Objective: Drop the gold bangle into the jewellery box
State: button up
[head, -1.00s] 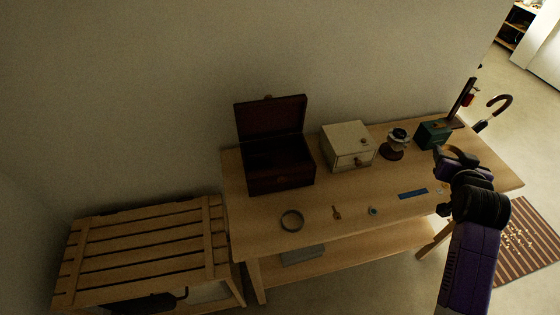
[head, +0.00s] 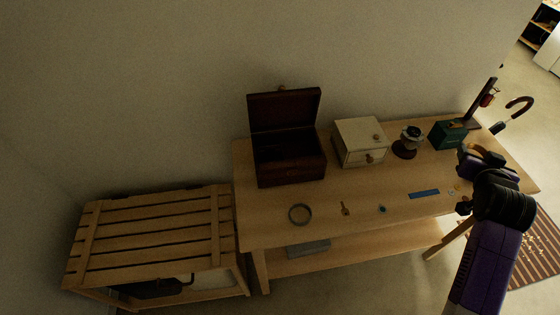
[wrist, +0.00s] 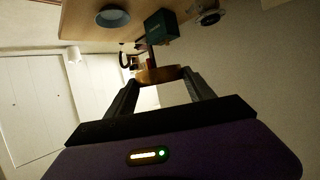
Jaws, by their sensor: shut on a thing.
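A dark red-brown wooden box (head: 290,172), which I take as the jewellery box, stands open on the table's left half, its lid (head: 284,110) raised at the back. Its inside is in shadow. My gripper (head: 482,158) is over the table's right end, well right of the box. In the wrist view my gripper (wrist: 160,78) is shut on the gold bangle (wrist: 158,75), which spans between the fingertips. In the head view the bangle (head: 491,157) is partly hidden by my wrist.
The wooden table (head: 265,225) also carries a grey ring (head: 300,214), a small key (head: 345,208), a blue strip (head: 424,194), a cream drawer box (head: 360,142), a dark-based round item (head: 408,142) and a green box (head: 448,134). A slatted bench (head: 155,238) stands left.

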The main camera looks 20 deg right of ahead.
jog(key=w+a+n+t+y+p, duration=0.2)
jog(key=w+a+n+t+y, duration=0.35)
jog(key=w+a, duration=2.05)
jog(key=w+a+f+n+y, duration=0.2)
jog(key=a+f+n+y, duration=0.2)
jog(key=a, duration=0.8)
jog(key=shift+m+g, duration=0.25)
jog(key=shift+g, duration=0.2)
notch_tip(320, 180, down, 6)
jog(key=b, duration=0.4)
jog(key=shift+r, duration=0.2)
jog(key=o, duration=1.4)
